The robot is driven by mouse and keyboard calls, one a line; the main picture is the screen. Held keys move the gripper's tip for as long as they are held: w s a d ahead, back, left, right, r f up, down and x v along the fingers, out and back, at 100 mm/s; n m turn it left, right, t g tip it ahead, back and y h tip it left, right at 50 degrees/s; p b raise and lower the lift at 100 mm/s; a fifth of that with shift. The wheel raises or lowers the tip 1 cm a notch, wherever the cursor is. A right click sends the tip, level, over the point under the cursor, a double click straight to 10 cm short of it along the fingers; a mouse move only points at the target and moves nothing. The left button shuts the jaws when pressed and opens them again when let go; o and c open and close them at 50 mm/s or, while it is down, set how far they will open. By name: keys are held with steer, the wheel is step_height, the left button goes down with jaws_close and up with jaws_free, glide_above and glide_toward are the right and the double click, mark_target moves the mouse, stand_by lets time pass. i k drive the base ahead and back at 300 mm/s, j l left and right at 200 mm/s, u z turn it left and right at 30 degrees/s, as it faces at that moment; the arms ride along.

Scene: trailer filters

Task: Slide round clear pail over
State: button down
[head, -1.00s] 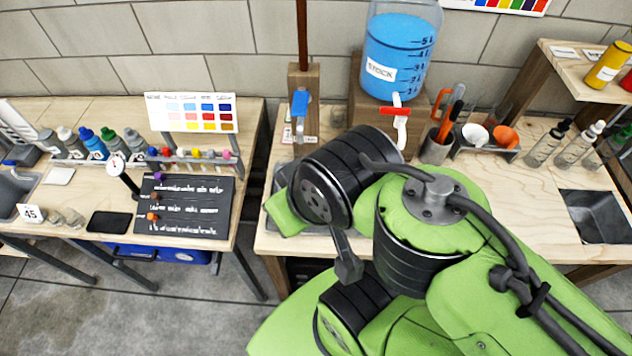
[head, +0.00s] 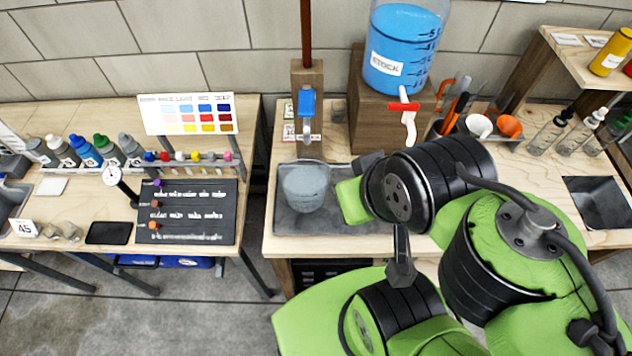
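The round clear pail (head: 306,189) stands upright in the left part of a shallow grey tray (head: 290,226) on the right-hand bench. It is below and a little right of the blue-handled tap (head: 305,104). My gripper is not clearly visible; my green and black arm covers the right part of the tray, and its wrist end is just right of the pail. I cannot tell whether anything touches the pail.
A clear tank of blue liquid marked STOCK (head: 401,55) stands on a wooden block, with a red-handled tap (head: 405,109) in front. A cup of tools (head: 436,131) and bottles (head: 548,136) stand to the right. A gap separates the left bench (head: 75,204).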

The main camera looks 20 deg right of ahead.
mark_target(304, 175)
steer(key=j+u, duration=0.25)
steer(key=j, duration=0.15)
steer(key=i+j+u, duration=0.25)
steer(key=j, duration=0.15)
steer(key=j+u, duration=0.3)
steer(key=i+j+u, duration=0.25)
steer(key=j, duration=0.2)
steer(key=i+j+u, duration=0.1)
steer(key=j+u, duration=0.15)
steer(key=j, duration=0.1)
